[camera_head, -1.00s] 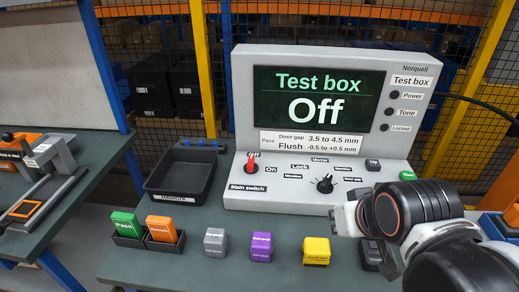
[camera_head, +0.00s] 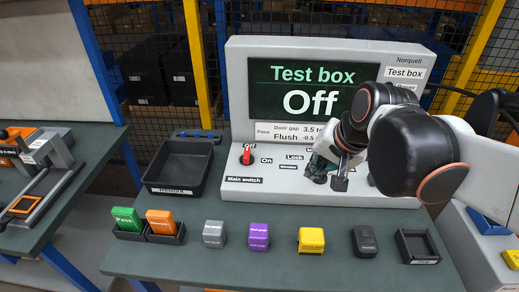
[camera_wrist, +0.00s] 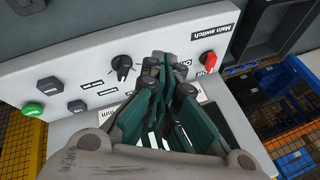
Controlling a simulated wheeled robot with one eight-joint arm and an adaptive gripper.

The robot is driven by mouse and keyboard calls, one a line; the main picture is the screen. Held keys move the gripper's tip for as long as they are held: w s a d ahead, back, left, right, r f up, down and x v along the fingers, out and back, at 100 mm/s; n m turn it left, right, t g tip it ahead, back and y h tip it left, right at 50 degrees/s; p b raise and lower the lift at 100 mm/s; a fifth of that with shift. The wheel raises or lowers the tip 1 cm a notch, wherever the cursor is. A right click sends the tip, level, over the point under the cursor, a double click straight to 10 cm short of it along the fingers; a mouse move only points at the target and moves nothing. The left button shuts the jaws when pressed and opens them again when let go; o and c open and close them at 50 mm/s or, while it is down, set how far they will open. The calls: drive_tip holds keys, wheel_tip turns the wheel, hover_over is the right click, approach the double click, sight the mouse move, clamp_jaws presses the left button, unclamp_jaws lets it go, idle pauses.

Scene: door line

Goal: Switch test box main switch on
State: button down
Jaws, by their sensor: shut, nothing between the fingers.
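The test box (camera_head: 235,115) stands at the back of the bench, and its screen (camera_head: 300,88) reads "Test box Off". The red main switch (camera_head: 247,156) is on the left of its sloped panel, with its handle toward the "Off" label. It also shows in the wrist view (camera_wrist: 208,61) at the upper right. My gripper (camera_head: 328,178) is shut and empty, over the middle of the panel, to the right of the main switch and apart from it. In the wrist view my gripper (camera_wrist: 167,62) lies between the black knob (camera_wrist: 122,63) and the red switch.
A black tray (camera_head: 179,189) lies left of the box. Along the front are green and orange blocks (camera_head: 160,221) in holders, grey, purple (camera_head: 259,237), yellow and black blocks, and an empty black holder (camera_head: 418,259). The bench between the front row and the panel is clear.

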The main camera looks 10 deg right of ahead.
drive_tip(key=w+f+m+g+y+p, duration=0.2)
drive_tip(key=w+m, duration=0.4)
drive_tip(key=w, duration=0.4)
drive_tip(key=w+d+f+m+g+y+p, duration=0.1)
drive_tip(key=w+f+m+y+p, duration=0.2)
drive_tip(key=w, duration=0.6)
wheel_tip(320, 180, down, 3)
drive_tip(key=m+y, duration=0.2)
drive_tip(key=m, duration=0.2)
drive_tip(key=shift+w+d+m+g+p, duration=0.2)
drive_tip(key=shift+w+m+g+p, duration=0.1)
drive_tip(key=shift+w+g, duration=0.1)
drive_tip(key=b, duration=0.3)
approach(251, 163)
drive_tip(key=f, duration=0.2)
drive_tip(key=d+f, duration=0.1)
drive_tip(key=shift+f, duration=0.35)
drive_tip(key=a, duration=0.2)
drive_tip(key=a+b, duration=0.1)
drive_tip(key=shift+w+a+f, duration=0.15)
drive_tip(key=shift+w+f, duration=0.1)
drive_tip(key=shift+w+a+r, duration=0.1)
drive_tip(key=shift+w+a, duration=0.05)
drive_tip(key=shift+a, duration=0.4)
